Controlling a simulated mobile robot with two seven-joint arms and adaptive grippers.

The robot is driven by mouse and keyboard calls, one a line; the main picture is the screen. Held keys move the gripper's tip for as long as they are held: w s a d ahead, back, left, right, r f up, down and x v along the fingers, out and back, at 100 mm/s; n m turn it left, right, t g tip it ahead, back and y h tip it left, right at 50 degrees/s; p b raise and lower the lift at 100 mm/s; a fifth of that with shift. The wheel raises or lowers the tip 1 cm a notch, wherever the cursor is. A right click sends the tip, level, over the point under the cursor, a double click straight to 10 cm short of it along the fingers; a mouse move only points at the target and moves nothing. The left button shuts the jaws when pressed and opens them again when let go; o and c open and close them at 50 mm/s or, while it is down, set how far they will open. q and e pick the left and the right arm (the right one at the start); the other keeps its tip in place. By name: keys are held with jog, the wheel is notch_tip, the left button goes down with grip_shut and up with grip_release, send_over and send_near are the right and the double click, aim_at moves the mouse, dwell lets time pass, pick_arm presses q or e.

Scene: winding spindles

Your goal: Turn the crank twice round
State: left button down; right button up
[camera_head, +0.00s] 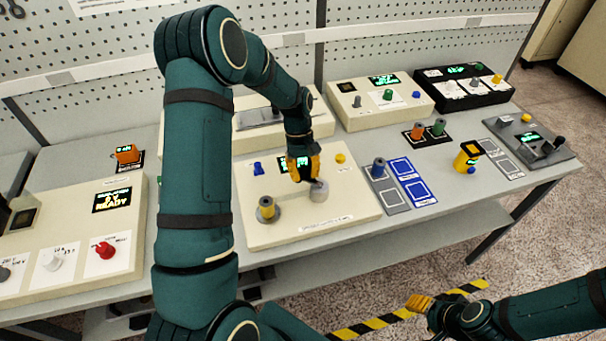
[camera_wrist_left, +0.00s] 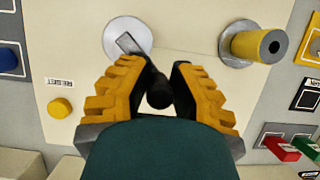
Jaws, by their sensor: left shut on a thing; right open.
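The crank (camera_head: 318,193) is on the cream winding unit (camera_head: 345,200) in the middle of the bench. In the left wrist view its round metal hub (camera_wrist_left: 113,40) is at the top, with a short arm running to a black handle (camera_wrist_left: 158,92). My left gripper (camera_head: 304,172) is above the crank. Its yellow ribbed fingers (camera_wrist_left: 157,95) are shut on the black handle, one on each side. A spindle with a yellow sleeve (camera_head: 267,208) stands left of the crank; it also shows in the left wrist view (camera_wrist_left: 252,45). My right gripper (camera_head: 420,303) is open and empty, over the floor.
A blue knob (camera_head: 258,169) and a yellow button (camera_head: 340,158) are on the same unit. A grey and blue tray with a blue spool (camera_head: 378,168) stands close on the right. Other control units and coloured spools crowd the bench. A pegboard wall is behind.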

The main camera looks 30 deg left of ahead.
pick_arm(q)
jog(key=m, duration=0.2)
jog(key=w+m+g+y, duration=0.1)
jog(key=shift+w+m, duration=0.25)
jog(key=shift+m, duration=0.15)
jog(key=m, duration=0.1)
jog(key=w+m+y, duration=0.1)
jog(key=shift+d+m+g, duration=0.2)
jog(key=shift+m+g, duration=0.1)
jog(key=shift+m, duration=0.1)
jog(key=m, duration=0.1)
jog(key=w+m+y, duration=0.1)
jog(key=m, duration=0.1)
jog(key=d+m, duration=0.1)
jog(key=shift+w+m+y, duration=0.25)
jog(key=shift+m+y, duration=0.05)
jog(key=shift+y, duration=0.1)
jog(key=shift+w+d+f+m+y, duration=0.1)
jog(key=shift+w+d+m+y, duration=0.2)
jog(key=shift+m, duration=0.65)
jog(key=shift+w+d+m+y, duration=0.1)
jog(key=shift+d+m+y, duration=0.25)
jog(key=shift+m, duration=0.6)
jog(key=c, duration=0.8)
grip_release()
jog(key=shift+c, duration=0.2)
jog(key=shift+w, duration=0.1)
